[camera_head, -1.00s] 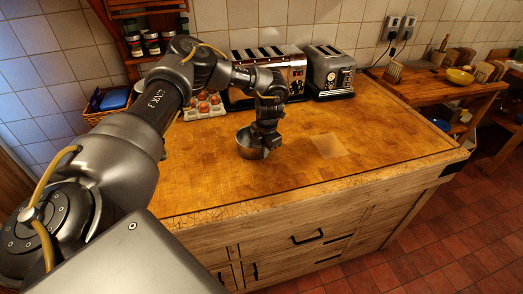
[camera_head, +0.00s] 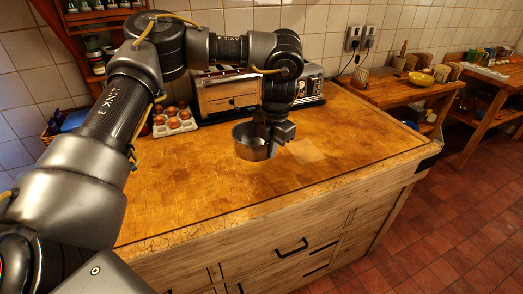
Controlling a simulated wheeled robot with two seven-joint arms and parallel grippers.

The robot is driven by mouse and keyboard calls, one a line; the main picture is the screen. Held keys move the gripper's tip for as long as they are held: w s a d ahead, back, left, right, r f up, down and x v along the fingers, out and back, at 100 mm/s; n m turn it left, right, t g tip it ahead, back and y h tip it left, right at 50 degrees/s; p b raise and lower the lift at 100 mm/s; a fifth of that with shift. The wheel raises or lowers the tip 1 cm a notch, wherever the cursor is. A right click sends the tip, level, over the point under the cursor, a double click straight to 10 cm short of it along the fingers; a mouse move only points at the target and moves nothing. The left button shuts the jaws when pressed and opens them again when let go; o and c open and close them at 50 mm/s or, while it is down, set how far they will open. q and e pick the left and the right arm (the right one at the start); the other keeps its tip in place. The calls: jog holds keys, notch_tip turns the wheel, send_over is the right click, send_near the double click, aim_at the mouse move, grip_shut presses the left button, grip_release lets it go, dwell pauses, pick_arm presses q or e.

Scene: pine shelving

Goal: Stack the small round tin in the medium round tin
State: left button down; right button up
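One grey metal round tin (camera_head: 249,143) shows in the head view, upright with its open top facing up, over the middle of the wooden counter. I cannot tell whether it is the small or the medium one, and no second tin can be made out. My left gripper (camera_head: 272,138) points down at the tin's right side and appears shut on its rim wall; the fingertips are partly hidden. The tin looks a little above the counter, though the gap is hard to judge. My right gripper is not in view.
An egg tray (camera_head: 174,123) and toasters (camera_head: 228,93) stand behind. A side table with a yellow bowl (camera_head: 421,78) is at the right.

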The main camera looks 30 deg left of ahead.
pick_arm(q)
jog(key=shift+d, duration=0.1)
dwell(0.3)
jog(key=s+d+f+m+h, duration=0.1)
jog(key=s+d+f+m, duration=0.2)
jog(key=m, duration=0.8)
jog(key=s+d+f+m+h, duration=0.1)
jog(key=s+d+f+m, duration=0.3)
jog(key=s+m, duration=0.4)
jog(key=m, duration=0.4)
jog(key=shift+s+t, duration=0.15)
jog(key=shift+t, duration=0.25)
jog(key=shift+d, duration=0.2)
